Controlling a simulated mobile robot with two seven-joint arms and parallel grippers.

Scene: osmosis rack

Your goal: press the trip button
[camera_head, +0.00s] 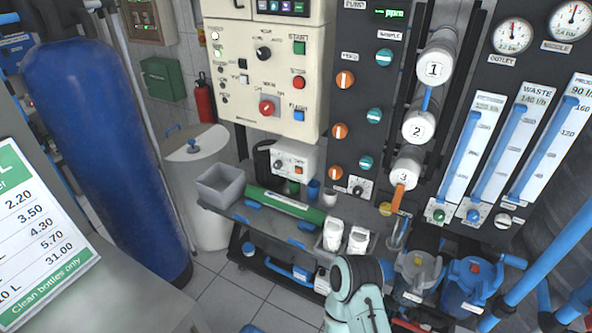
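The cream control panel (265,75) is on the wall at upper centre. It carries a green START button (299,47), a red button (298,82), a blue button (299,115), a red rotary knob (266,107) and a black knob (263,53). I cannot read a trip label on any of them. A pale teal link of my own arm shows at the bottom centre, below and apart from the panel. No fingertips of either gripper are in view.
A shelf below the panel holds a grey bin (221,186), a white instrument (293,158) and a green tube (284,206). A blue tank (105,150) stands left, near a price sign (35,235). Numbered white cylinders (434,69) and flow meters (499,140) are right.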

